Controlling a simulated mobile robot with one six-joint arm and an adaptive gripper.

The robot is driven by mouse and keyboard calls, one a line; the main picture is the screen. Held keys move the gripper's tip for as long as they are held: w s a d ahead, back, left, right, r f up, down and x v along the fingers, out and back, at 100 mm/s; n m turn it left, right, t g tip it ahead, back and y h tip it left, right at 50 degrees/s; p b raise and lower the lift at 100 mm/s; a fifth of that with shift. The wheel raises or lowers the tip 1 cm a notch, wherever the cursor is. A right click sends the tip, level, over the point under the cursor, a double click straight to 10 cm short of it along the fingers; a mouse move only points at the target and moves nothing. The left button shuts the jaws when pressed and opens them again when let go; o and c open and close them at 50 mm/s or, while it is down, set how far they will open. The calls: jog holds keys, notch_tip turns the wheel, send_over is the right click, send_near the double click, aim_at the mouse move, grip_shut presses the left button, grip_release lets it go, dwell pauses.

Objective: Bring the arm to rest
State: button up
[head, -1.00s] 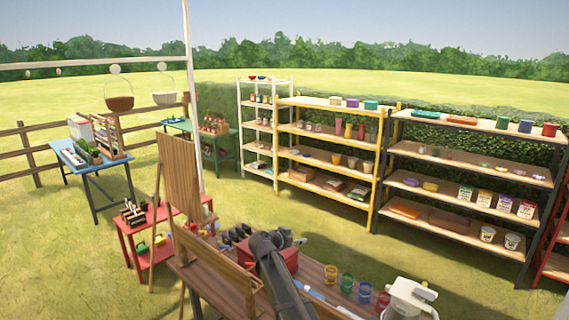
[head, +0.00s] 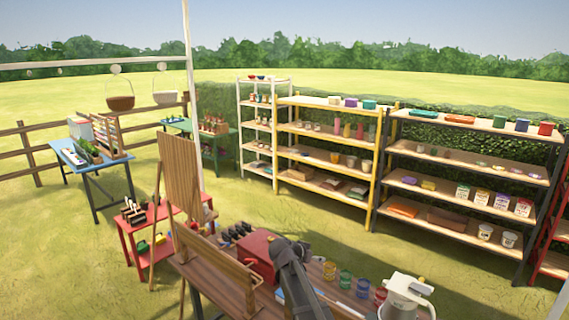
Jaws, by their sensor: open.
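My dark arm (head: 292,275) rises from the bottom edge in the head view, over the wooden worktable (head: 205,275). It is folded, with its bend beside the red box (head: 257,252). My gripper cannot be made out; it seems hidden behind the arm's upper end. Nothing held by the arm can be seen.
Paint jars, among them a green one (head: 346,280), stand right of the arm. A white jug-like machine (head: 407,295) stands at the table's right end. A wooden easel (head: 180,175) is at left. Stocked shelves (head: 325,150) stand behind, with open grass between.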

jog(key=s+d+f+n+g+y, duration=0.2)
jog(key=s+f+y, duration=0.1)
jog(key=s, duration=0.5)
jog(key=s+d+f+n+g+y, duration=0.2)
jog(key=s+d+f+n, duration=0.1)
jog(key=s, duration=0.6)
jog(key=s+d+f+n+g+y, duration=0.2)
jog(key=s+g+y, duration=0.1)
jog(key=s, duration=0.5)
notch_tip(320, 180, down, 28)
jog(key=s+b, duration=0.2)
jog(key=b, duration=2.6)
jog(key=shift+s+f+b, duration=0.25)
jog(key=shift+s+b, duration=0.1)
jog(key=shift+b, duration=0.05)
jog(key=shift+d, duration=0.1)
